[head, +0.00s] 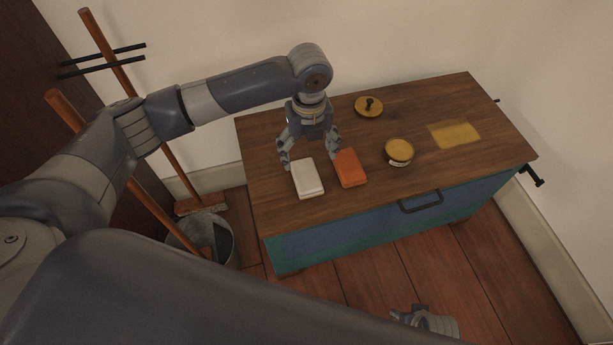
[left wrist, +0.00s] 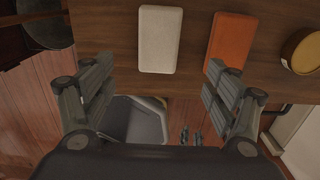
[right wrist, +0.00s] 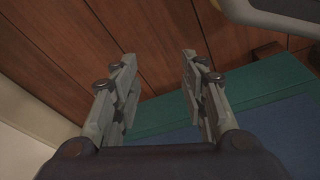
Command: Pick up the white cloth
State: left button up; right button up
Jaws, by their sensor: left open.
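The white cloth (head: 308,178) is a folded, flat rectangular block lying on the wooden top of the cabinet (head: 285,214), near its front left. In the left wrist view the cloth (left wrist: 160,38) lies ahead, roughly between the two fingers. My left gripper (head: 309,161) is open and empty, pointing down at the far side of the cloth, with its fingers spread. Contact with the cloth cannot be told. My right gripper (right wrist: 157,78) is open and empty, low in front of the cabinet; it shows partly in the head view (head: 408,314).
An orange folded cloth (head: 350,168) lies close to the right of the white one. A round yellow-topped container (head: 399,151), a round lid with a knob (head: 369,106) and a yellow cloth (head: 455,135) lie further right. A bucket (head: 221,238) and broom (head: 201,204) stand left.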

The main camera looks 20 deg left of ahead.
pick_arm(q)
send_over(308, 178)
notch_tip(308, 178, down, 4)
jog(key=shift+f+b, duration=0.15)
jog(key=shift+b, duration=0.3)
jog(key=shift+f, duration=0.8)
jog(key=shift+f+b, duration=0.8)
jog(key=shift+f, duration=1.45)
jog(key=c, duration=1.2)
pick_arm(e)
notch_tip(308, 178, up, 9)
jog(key=w, duration=0.1)
jog(key=shift+w, duration=0.3)
pick_arm(q)
jog(key=shift+r, duration=0.15)
pick_arm(e)
jog(key=shift+t, duration=0.3)
